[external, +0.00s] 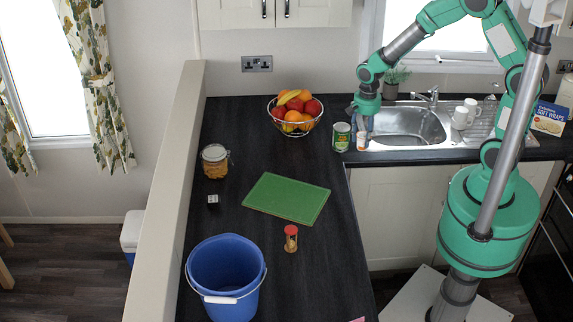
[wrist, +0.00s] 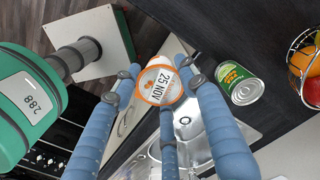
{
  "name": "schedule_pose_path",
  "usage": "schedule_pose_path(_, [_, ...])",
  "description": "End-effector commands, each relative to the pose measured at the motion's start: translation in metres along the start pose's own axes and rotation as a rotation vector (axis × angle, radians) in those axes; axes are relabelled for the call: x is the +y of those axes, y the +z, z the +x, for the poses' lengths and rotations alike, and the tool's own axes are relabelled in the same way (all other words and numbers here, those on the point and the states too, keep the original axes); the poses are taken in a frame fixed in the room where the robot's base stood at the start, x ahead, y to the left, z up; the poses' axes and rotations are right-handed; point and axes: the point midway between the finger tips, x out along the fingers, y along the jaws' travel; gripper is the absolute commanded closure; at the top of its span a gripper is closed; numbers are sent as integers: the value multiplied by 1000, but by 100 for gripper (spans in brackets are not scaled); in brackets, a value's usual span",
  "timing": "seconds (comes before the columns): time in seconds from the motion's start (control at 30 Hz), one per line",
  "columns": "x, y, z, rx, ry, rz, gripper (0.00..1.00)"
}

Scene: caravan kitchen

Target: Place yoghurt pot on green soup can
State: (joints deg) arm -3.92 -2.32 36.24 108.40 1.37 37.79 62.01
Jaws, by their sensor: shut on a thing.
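The yoghurt pot (external: 361,141) is a small white pot with an orange rim, at the counter's edge by the sink. My gripper (external: 363,128) comes down over the pot from above. In the wrist view its blue fingers are shut around the pot. The green soup can (external: 341,137) stands upright on the counter just left of the pot, a small gap apart. Its silver top and green label also show in the wrist view (wrist: 241,86). Whether the pot touches the counter I cannot tell.
A wire fruit bowl (external: 295,115) stands left of the can. The sink (external: 407,127), with white mugs (external: 461,117) beyond it, lies to the right.

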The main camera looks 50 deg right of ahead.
Motion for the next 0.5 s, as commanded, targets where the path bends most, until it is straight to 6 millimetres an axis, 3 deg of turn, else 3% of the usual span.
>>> schedule_pose_path(0.2, [16,-52,-12,-1,-2,119,87])
schedule_pose_path(0.5, [30,-88,-20,-2,-4,207,87])
